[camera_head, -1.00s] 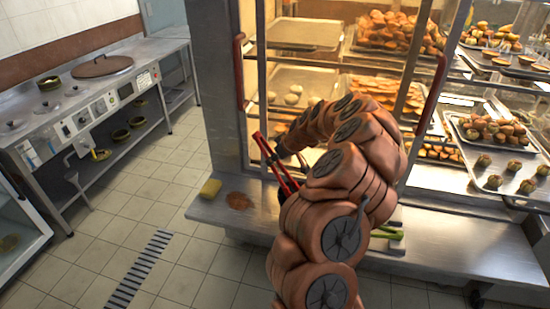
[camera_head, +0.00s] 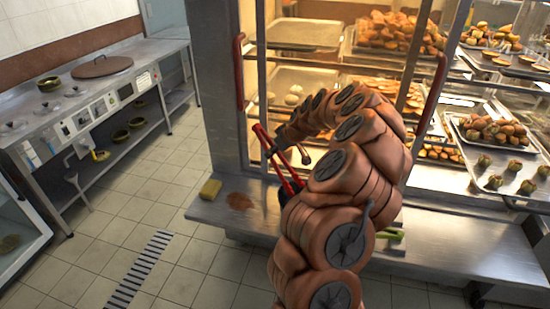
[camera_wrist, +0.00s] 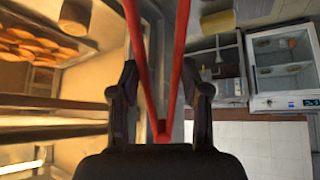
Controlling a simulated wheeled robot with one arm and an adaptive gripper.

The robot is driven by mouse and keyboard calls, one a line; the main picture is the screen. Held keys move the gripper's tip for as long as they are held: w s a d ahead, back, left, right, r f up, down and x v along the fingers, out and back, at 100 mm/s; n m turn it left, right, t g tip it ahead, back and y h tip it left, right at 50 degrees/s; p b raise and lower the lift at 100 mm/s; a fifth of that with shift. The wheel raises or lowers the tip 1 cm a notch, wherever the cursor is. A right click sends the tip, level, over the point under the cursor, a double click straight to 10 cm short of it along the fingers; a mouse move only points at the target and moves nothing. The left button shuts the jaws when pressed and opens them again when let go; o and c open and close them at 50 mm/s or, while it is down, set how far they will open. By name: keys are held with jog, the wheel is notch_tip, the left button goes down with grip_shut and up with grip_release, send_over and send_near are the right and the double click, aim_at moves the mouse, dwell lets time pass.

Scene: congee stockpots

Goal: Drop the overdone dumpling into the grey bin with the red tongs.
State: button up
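My gripper (camera_wrist: 162,88) is around the red tongs (camera_wrist: 139,62), with one dark finger on either side of their arms. The tongs form a narrow V, and their tips run out of the top of the wrist view. In the head view the red tongs (camera_head: 268,146) point up and left in front of the lit cabinet, and my arm hides most of the gripper. Pale dumplings (camera_head: 293,98) lie on a tray inside the cabinet, beyond the tongs. I cannot tell which dumpling is overdone. I cannot make out a grey bin in either view.
The lit cabinet holds trays of buns (camera_head: 398,38) behind metal posts (camera_head: 417,60) and red handles (camera_head: 239,72). A yellow sponge (camera_head: 210,188) and a brown patch (camera_head: 239,201) lie on its steel ledge (camera_head: 460,250).

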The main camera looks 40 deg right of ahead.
notch_tip(320, 180, up, 6)
jog(key=shift+r, duration=0.2)
jog(key=shift+o, duration=0.2)
jog(key=shift+w+a, duration=0.1)
jog(key=shift+a, duration=0.05)
dwell(0.3)
